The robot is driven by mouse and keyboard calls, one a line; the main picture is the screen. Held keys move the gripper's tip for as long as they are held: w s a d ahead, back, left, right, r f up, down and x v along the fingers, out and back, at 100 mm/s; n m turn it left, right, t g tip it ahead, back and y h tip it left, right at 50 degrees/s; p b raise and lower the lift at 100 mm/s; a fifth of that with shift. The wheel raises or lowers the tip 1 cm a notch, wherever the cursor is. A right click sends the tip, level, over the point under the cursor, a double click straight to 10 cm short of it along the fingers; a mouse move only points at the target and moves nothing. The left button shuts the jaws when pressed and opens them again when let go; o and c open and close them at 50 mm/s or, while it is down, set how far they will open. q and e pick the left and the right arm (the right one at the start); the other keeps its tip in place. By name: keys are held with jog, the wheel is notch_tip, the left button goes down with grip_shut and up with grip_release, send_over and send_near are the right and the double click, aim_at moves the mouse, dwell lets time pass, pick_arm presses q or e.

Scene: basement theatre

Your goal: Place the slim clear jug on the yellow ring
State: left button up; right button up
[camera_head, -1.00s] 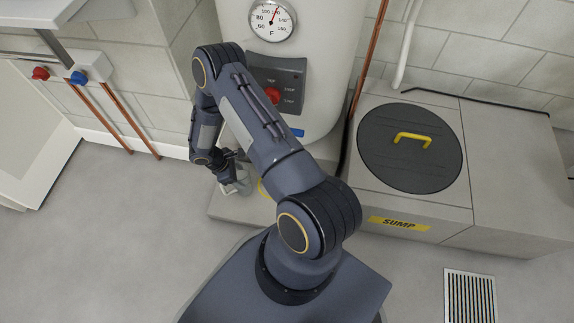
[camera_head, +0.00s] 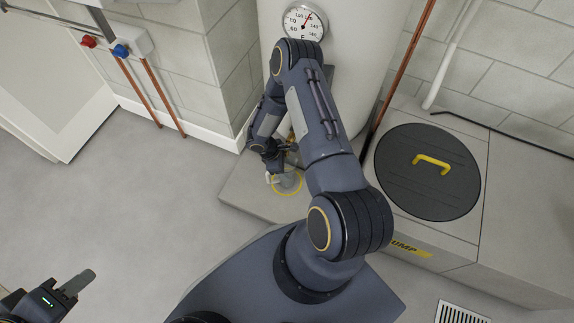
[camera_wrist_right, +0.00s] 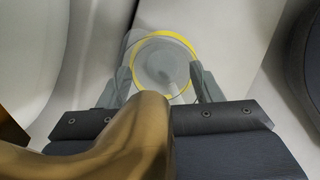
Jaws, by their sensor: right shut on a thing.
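The slim clear jug (camera_head: 289,182) is between the fingers of my right gripper (camera_head: 280,171), which is shut on it. In the right wrist view I look down on the round clear jug (camera_wrist_right: 160,65), with a finger on each side. The yellow ring (camera_head: 285,195) lies on the low grey plinth, under and around the jug in the head view. In the wrist view the ring (camera_wrist_right: 190,47) shows around the jug's upper and right edge. I cannot tell whether the jug touches the plinth. My left gripper (camera_head: 80,283) is at the lower left, away from both; its opening is unclear.
A brass fitting (camera_wrist_right: 140,142) fills the near part of the wrist view, close to my right gripper. The white tank (camera_head: 352,85) stands behind the plinth (camera_head: 245,185). The sump box with its dark lid (camera_head: 427,172) is to the right. Floor at left is clear.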

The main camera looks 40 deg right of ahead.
jog(key=shift+f, duration=0.1)
jog(key=o, duration=1.4)
jog(key=shift+c, duration=0.2)
jog(key=p+v, duration=0.4)
jog(key=v, duration=0.8)
jog(key=shift+s, duration=0.1)
